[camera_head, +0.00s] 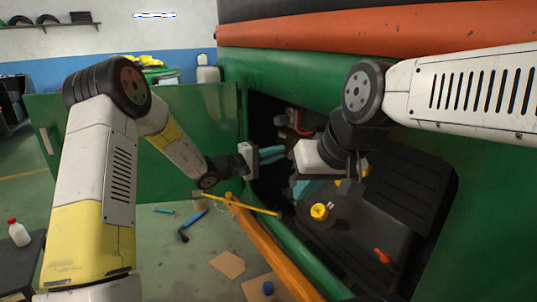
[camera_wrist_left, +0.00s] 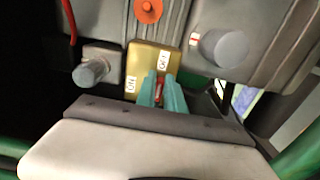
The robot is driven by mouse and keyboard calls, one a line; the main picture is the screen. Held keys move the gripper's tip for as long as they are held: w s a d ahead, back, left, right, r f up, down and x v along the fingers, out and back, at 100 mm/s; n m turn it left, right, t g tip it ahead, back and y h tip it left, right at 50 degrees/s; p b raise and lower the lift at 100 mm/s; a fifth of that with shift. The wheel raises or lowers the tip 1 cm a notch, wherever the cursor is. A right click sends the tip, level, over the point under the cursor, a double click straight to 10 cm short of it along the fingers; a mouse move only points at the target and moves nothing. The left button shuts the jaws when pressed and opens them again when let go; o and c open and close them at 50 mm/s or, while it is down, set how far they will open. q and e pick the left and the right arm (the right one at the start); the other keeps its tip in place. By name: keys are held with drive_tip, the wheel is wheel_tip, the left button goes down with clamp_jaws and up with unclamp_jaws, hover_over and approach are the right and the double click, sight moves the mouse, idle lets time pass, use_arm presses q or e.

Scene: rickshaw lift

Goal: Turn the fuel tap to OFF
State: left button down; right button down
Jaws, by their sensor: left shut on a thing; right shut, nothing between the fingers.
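The fuel tap (camera_wrist_left: 160,88) is a small red lever in front of a brass plate (camera_wrist_left: 147,57) in the left wrist view. The teal fingers of my left gripper (camera_wrist_left: 163,92) are shut around the lever. In the head view my left gripper (camera_head: 271,154) reaches into the dark opening in the green body, and the tap is hidden there. My right gripper (camera_head: 313,190) is shut and empty, lower and to the right, in front of the opening.
Grey round fittings (camera_wrist_left: 224,47) flank the plate, with an orange knob (camera_wrist_left: 148,10) above it. In the head view a yellow cap (camera_head: 319,211) sits below my right gripper. An open green panel (camera_head: 190,115) stands left. Tools, including a blue-handled hammer (camera_head: 194,221), lie on the floor.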

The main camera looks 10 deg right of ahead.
use_arm(q)
drive_tip(key=shift+f, duration=0.1)
drive_tip(key=c, duration=1.4)
unclamp_jaws()
drive_tip(key=shift+c, duration=0.2)
drive_tip(key=v, duration=0.8)
